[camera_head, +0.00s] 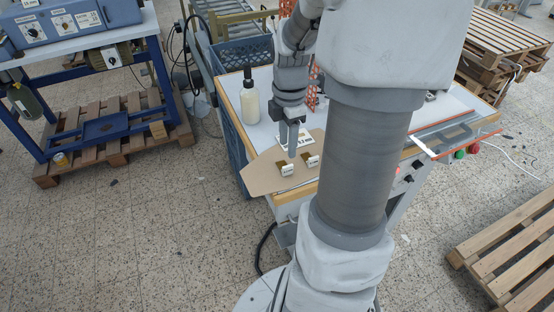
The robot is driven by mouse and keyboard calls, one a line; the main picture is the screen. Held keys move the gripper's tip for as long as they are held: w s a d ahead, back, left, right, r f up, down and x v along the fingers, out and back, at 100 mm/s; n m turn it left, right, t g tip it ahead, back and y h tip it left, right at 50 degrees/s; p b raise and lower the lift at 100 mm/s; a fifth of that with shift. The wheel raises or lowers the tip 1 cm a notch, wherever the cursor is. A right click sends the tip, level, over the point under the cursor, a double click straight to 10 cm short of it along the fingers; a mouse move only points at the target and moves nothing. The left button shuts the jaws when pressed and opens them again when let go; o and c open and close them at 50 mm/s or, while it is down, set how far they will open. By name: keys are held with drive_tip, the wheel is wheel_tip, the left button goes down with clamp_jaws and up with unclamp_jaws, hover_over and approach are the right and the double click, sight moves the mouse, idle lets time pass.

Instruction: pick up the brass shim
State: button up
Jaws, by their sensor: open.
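A tan board (260,178) lies at the near left of the workbench top. Two small brown-gold pieces lie on it, each with a white label: a left one (281,166) and a right one (309,157). Either could be the brass shim; the labels are too small to read, so I cannot tell which. My gripper (292,153) points down over the board, between and slightly behind the two pieces in the picture. It is open, with nothing seen between its fingers. Its height above the board is hard to judge.
A white card (304,138) with print lies behind the pieces. A cream bottle with a black top (250,102) stands at the bench's left. My arm hides much of the bench's middle. A framed screen (443,139) is at the right. Pallets (510,250) lie on the floor.

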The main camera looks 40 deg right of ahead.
sight(288, 166)
wheel_tip(288, 166, down, 8)
drive_tip(key=shift+s+r+b, duration=0.1)
drive_tip(key=shift+s+b, duration=0.05)
drive_tip(key=shift+b, duration=0.25)
clamp_jaws()
idle(0.3)
